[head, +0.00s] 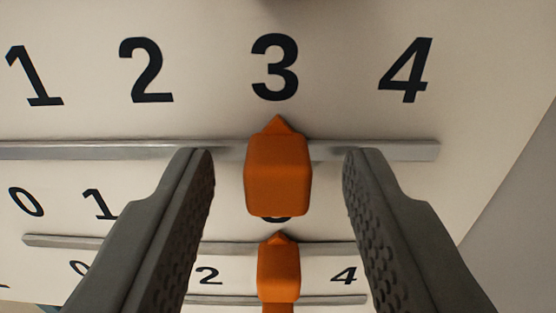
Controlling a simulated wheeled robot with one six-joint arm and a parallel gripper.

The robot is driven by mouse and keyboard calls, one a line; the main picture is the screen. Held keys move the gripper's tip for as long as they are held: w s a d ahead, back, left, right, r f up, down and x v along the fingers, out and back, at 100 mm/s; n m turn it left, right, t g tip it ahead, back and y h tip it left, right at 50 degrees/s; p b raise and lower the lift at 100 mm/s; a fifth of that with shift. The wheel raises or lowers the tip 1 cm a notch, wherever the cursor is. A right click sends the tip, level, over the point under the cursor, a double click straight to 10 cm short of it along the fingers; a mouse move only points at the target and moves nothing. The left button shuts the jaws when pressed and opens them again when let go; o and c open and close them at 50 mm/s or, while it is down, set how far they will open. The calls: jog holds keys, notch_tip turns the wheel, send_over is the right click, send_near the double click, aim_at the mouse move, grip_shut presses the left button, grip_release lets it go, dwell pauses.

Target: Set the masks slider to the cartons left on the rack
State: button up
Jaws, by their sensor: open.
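A white panel (490,60) carries stacked slider rails, with no name labels in view, so I cannot tell which is the masks slider. On the upper rail (400,150), an orange knob (278,175) has its pointed tip under the black 3 (275,67). My gripper (279,160) is open, with one finger on each side of this knob and a visible gap on both sides. A second orange knob (279,270) sits lower, on the middle rail (105,243); the upper knob hides most of the digit above its tip. The cartons and rack are out of view.
The upper scale's digits 1 (35,77), 2 (146,70) and 4 (405,70) show. A third rail (335,299) crosses the bottom of the view. The panel's edge slants down at right. The upper rail is clear on both sides of its knob.

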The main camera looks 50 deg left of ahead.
aim_at(70, 147)
grip_shut()
jog(key=s+a, duration=0.3)
jog(key=s, duration=0.1)
jog(key=s+a, duration=0.2)
jog(key=s, duration=0.1)
jog(key=shift+a, duration=0.3)
grip_release()
jog(key=v, duration=1.7)
jog(key=shift+s+d, duration=0.2)
